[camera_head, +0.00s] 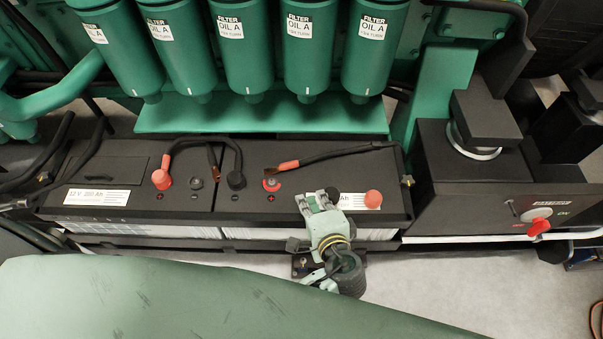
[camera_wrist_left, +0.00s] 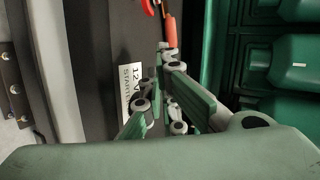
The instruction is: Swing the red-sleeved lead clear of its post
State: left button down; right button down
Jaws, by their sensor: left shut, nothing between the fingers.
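The red-sleeved lead (camera_head: 289,165) lies over the right battery in the head view, its black cable running to the right. Its bare copper end is just behind the red-ringed post (camera_head: 271,184); I cannot tell whether they touch. The lead's red sleeve also shows in the left wrist view (camera_wrist_left: 171,32), beyond my fingertips. My left gripper (camera_head: 318,198) is over the front of the right battery, to the right of the post and nearer the front than the sleeve. It is shut and empty; its fingers converge in the left wrist view (camera_wrist_left: 158,76). My right gripper is not in view.
Green oil filters (camera_head: 310,45) hang behind the batteries above a green ledge (camera_head: 260,115). A black link cable (camera_head: 200,142) arches between the batteries. A red cap (camera_head: 373,198) is right of my gripper. A black box with a red switch (camera_head: 539,227) stands at right.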

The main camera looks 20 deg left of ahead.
pick_arm(q)
jog(key=p, duration=0.2)
send_near(295, 162)
jog(key=w+f, duration=0.1)
jog(key=f, duration=0.1)
jog(key=w+a+f, duration=0.1)
jog(key=w+f, duration=0.1)
jog(key=shift+f, duration=0.25)
jog(key=shift+w+a+f, duration=0.25)
jog(key=shift+w+a, duration=0.1)
jog(key=shift+w, duration=0.2)
jog(key=shift+m+t+h, duration=0.5)
jog(key=shift+m+h, duration=0.2)
jog(key=w+a, duration=0.1)
jog(key=w, duration=0.1)
jog(key=w+a, duration=0.2)
jog(key=shift+w+a+b, duration=0.15)
jog(key=shift+w+b, duration=0.05)
jog(key=shift+b, duration=0.1)
jog(key=shift+w+a, duration=0.15)
jog(key=shift+w, duration=0.15)
jog(key=shift+s, duration=0.1)
